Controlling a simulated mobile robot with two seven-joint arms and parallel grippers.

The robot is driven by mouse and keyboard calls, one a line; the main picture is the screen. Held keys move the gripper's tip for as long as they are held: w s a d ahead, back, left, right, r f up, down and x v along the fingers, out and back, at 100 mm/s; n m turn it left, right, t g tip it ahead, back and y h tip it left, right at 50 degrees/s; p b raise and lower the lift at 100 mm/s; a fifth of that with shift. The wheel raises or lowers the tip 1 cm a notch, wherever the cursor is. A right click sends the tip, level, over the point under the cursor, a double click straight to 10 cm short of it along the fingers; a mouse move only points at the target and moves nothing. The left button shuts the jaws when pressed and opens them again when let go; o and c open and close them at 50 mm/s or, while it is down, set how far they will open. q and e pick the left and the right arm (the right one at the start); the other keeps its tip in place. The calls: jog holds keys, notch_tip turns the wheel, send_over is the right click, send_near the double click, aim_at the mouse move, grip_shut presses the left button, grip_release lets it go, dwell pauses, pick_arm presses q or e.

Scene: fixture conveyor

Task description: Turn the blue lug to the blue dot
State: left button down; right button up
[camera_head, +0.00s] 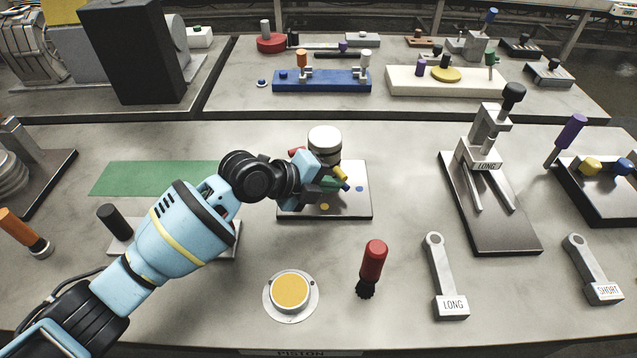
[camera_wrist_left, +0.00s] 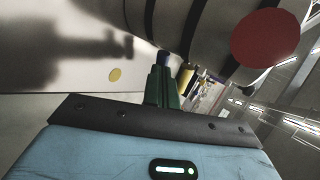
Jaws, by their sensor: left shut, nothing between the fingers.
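A round fixture (camera_head: 324,140) with a white top and dark and metal bands stands on a grey plate (camera_head: 355,207). Lugs stick out from it: a blue lug (camera_head: 345,187), a yellow lug (camera_head: 341,173) and a red lug (camera_head: 295,152). The plate carries a blue dot (camera_head: 360,189) and a yellow dot (camera_head: 324,206). My left gripper (camera_head: 333,184) is shut and empty, its green fingers beside the blue lug. In the left wrist view the fingertips (camera_wrist_left: 163,70) overlap the blue lug (camera_wrist_left: 164,57); contact is unclear. My right gripper is out of view.
A clamp fixture (camera_head: 489,200) stands to the right. The green mat (camera_head: 150,178) at the left is bare.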

pick_arm(q)
jog(key=shift+r, duration=0.1)
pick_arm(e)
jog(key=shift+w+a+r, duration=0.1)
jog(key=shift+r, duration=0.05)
pick_arm(q)
jog(key=shift+a, duration=0.1)
jog(key=shift+w+a, duration=0.2)
jog(key=shift+a, duration=0.55)
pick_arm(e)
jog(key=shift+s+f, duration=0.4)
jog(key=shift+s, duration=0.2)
